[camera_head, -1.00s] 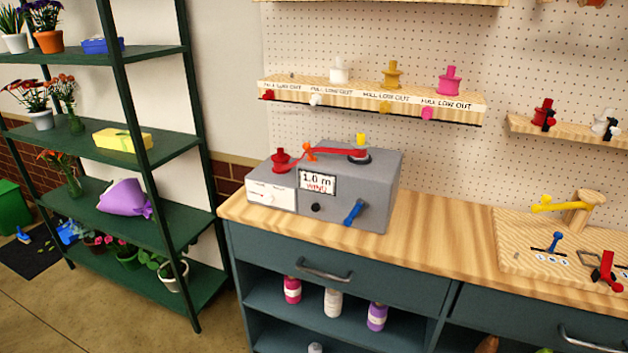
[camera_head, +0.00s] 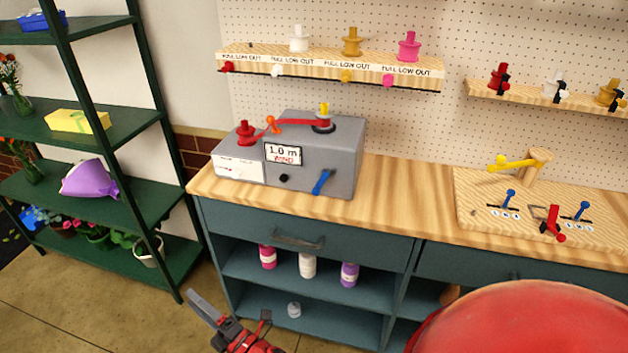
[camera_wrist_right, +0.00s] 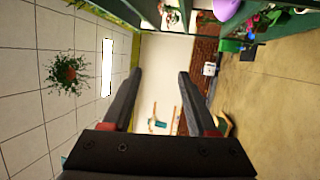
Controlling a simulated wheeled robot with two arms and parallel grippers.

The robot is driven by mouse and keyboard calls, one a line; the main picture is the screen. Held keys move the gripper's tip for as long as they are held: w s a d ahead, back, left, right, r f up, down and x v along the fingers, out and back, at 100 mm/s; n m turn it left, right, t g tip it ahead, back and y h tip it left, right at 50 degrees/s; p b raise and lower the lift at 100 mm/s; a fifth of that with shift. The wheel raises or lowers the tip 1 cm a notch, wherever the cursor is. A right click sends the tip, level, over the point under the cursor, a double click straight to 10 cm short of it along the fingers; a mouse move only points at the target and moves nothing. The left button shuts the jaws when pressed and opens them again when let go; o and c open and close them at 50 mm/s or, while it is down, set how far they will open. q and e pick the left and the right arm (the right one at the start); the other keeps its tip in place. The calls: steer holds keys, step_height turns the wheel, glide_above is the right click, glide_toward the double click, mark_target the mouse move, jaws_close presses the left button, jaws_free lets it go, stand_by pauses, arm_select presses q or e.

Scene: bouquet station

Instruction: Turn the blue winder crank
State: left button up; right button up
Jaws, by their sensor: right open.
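The blue winder crank (camera_head: 321,182) sticks out of the front of the grey winder box (camera_head: 345,150), slanting up to the right. The box stands on the wooden counter (camera_head: 400,190). Its display (camera_head: 283,153) reads "1.0 m WIND". A red ribbon (camera_head: 290,123) runs along its top from a red spool (camera_head: 245,133) to a post with a yellow top. My right gripper (camera_head: 235,313) is open, low in front of the cabinet and well below the crank. In the right wrist view the open fingers (camera_wrist_right: 160,78) have nothing between them, and the crank is not visible there. My left gripper is not in view.
A ribbon shelf (camera_head: 330,66) with spools hangs above the box. A wooden board (camera_head: 480,210) with small levers lies on the counter at right. A green shelf rack (camera_head: 120,125) stands at left. The cabinet (camera_head: 300,222) has a drawer handle and bottles below. Counter right of the box is clear.

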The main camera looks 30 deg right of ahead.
steer(key=w+d+f+n+g+h+p, duration=0.1)
steer(key=w+d+n+h+p, duration=0.15)
steer(key=w+d+h, duration=0.35)
steer(key=g+h+p, duration=0.3)
steer(key=g+h, duration=0.4)
steer(key=h, duration=0.9)
glide_toward(315, 193)
steer(key=p+x, duration=0.1)
steer(key=x, duration=1)
steer(key=shift+s, duration=0.1)
steer(key=shift+a+y, duration=0.1)
steer(key=shift+y, duration=0.2)
jaws_close()
